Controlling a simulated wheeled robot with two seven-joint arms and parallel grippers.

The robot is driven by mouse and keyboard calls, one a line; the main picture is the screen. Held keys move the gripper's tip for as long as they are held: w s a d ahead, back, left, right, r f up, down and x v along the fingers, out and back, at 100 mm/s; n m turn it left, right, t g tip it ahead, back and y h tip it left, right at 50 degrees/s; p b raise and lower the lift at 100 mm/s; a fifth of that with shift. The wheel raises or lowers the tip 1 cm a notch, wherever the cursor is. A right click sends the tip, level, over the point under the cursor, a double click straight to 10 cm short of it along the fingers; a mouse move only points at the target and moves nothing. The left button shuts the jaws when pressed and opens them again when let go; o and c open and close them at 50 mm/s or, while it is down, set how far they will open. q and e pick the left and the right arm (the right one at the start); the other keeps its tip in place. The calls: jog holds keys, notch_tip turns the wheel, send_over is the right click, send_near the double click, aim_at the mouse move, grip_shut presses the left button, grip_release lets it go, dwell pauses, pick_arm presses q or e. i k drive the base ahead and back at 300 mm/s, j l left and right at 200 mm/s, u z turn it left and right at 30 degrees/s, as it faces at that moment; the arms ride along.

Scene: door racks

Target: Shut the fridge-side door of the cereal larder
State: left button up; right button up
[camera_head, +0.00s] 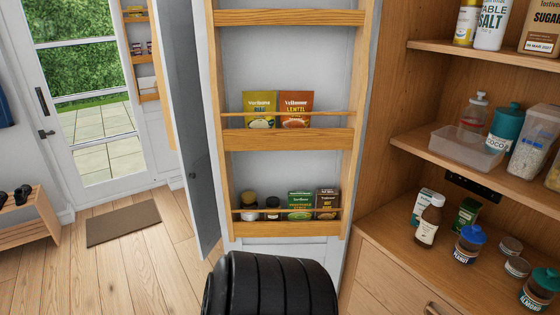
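A pale larder door with a wooden rack (290,139) on its inner face stands open in the middle of the head view. It adjoins the left side of the cereal larder (399,110), whose wooden shelves are open to view. The rack holds two packets (277,109) on a middle shelf, and jars and small boxes (301,205) on the lowest shelf. I cannot tell from labels or a visible fridge whether this is the fridge-side door. Neither of my grippers is visible. A black ribbed part, apparently of my arm, rises at the bottom centre and hides the area below the door.
Bottles, tubs and jars crowd the larder shelves (480,160). A grey upright panel (190,120) stands just left of the rack door. A second rack (143,50) shows farther back. The wooden floor (150,275) at left is clear, with a mat (123,222) and bench (28,215) beyond.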

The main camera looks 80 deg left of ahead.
aim_at(324, 48)
jog(key=k+j+z, duration=0.15)
jog(key=k+j, duration=0.5)
jog(key=j, duration=0.2)
jog(key=k+j+z, duration=0.1)
jog(key=k+j, duration=0.55)
jog(key=j, duration=0.1)
